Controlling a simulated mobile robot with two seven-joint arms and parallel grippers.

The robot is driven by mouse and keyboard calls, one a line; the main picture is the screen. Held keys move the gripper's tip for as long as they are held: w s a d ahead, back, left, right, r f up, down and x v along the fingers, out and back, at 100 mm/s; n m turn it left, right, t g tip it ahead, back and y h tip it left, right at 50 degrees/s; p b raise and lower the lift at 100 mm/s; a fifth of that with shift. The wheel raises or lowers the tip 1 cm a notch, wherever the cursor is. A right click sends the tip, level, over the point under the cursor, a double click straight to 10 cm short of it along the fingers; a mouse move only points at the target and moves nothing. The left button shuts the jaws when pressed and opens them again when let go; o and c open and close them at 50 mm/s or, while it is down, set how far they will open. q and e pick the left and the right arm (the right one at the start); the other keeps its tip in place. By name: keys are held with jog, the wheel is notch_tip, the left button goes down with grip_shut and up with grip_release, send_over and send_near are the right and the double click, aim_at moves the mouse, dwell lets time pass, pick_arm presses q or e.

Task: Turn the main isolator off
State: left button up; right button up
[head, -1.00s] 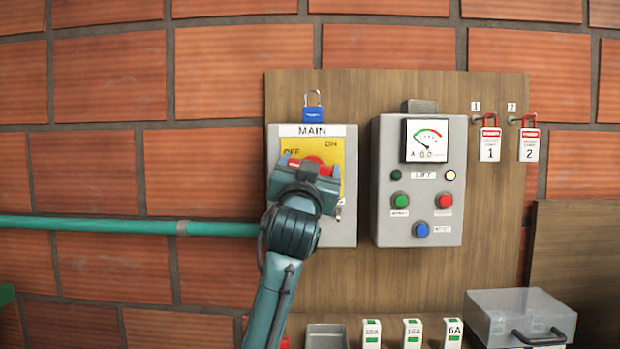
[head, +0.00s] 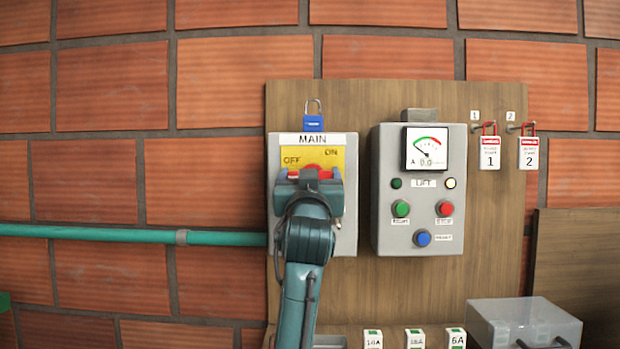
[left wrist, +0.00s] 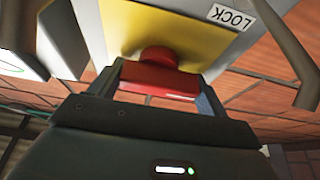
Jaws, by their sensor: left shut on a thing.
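The main isolator is a grey box (head: 346,235) marked MAIN on the wooden board, with a yellow plate (head: 326,156) lettered OFF at left and ON at upper right. Its red handle (head: 290,174) is mostly hidden behind my left gripper (head: 308,178) in the head view. In the left wrist view the red handle (left wrist: 158,82) sits between the two fingers of my left gripper (left wrist: 158,88), which is shut on it. The yellow plate (left wrist: 195,40) is just beyond. My right gripper is not in view.
A blue padlock (head: 313,123) sits above the isolator. To the right is a grey lift control box (head: 386,235) with buttons and a meter. A clear lidded box (head: 525,318) stands low at right. A green pipe (head: 100,232) runs in from the left.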

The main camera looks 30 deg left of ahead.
pick_arm(q)
jog(key=o, duration=1)
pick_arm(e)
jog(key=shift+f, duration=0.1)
pick_arm(q)
jog(key=shift+s, duration=0.1)
jog(key=shift+s+d+f, duration=0.25)
jog(key=shift+b+v, duration=1.35)
jog(key=shift+v, duration=4.75)
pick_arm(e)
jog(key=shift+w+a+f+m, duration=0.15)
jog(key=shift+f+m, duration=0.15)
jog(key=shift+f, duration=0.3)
